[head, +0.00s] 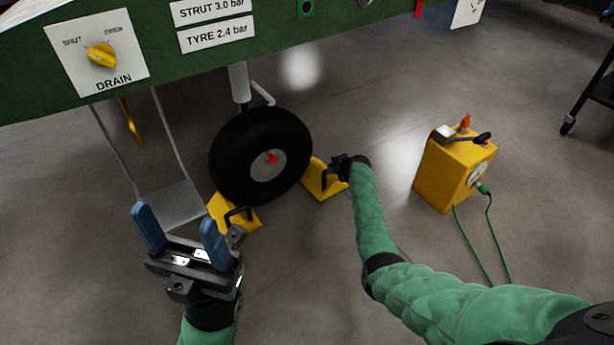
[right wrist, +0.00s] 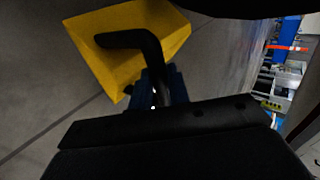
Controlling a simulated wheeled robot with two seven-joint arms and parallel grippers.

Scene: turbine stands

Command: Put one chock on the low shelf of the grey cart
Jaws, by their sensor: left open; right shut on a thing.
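One yellow chock (head: 320,184) is on the right side of the black tyre (head: 250,140), close against it. My right gripper (head: 343,172) is at this chock, shut on its black handle. In the right wrist view the blue fingers (right wrist: 158,88) close around the handle of the yellow chock (right wrist: 120,62). A second yellow chock (head: 222,208) with a black handle sits at the tyre's left front. My left gripper (head: 182,232) is open and empty, in front of that chock. Only a dark leg and castor of a cart (head: 578,107) show at the right edge; its low shelf is mostly out of view.
A yellow box (head: 446,172) with a green cable stands on the floor to the right. The green panel (head: 330,35) with labels overhangs the wheel. A clear step-like plate (head: 170,203) hangs at left.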

